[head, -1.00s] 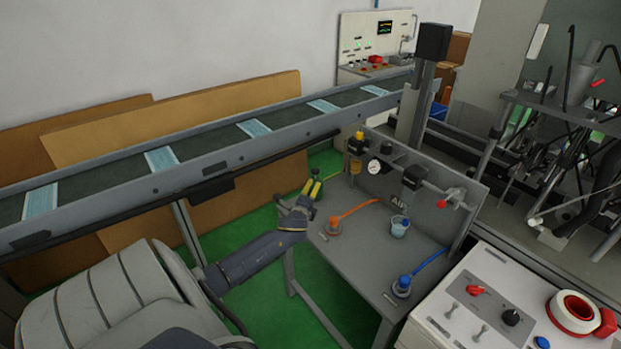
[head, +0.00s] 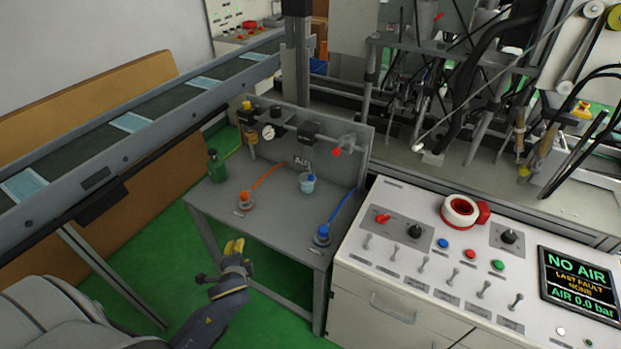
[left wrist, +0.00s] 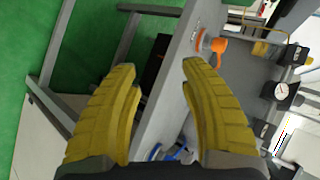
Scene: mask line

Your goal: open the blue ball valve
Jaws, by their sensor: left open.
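The blue-topped round valve fitting (head: 322,236) sits near the front right corner of the grey table, with a blue hose or lever rising from it toward the back panel. Its blue parts also show in the left wrist view (left wrist: 178,154), partly hidden behind a finger. My left gripper (head: 235,246) has yellow fingers and is in front of the table's front edge, left of the blue fitting and apart from it. In the left wrist view its fingers (left wrist: 158,68) are spread with nothing between them. My right gripper is not in view.
An orange fitting (head: 245,201) with an orange hose, a green bottle (head: 216,166) and a pale blue cup (head: 307,184) stand on the table (head: 275,218). A red-handled valve (head: 337,152) is on the back panel. The white control console (head: 365,280) is close on the right; its screen (head: 580,283) reads NO AIR.

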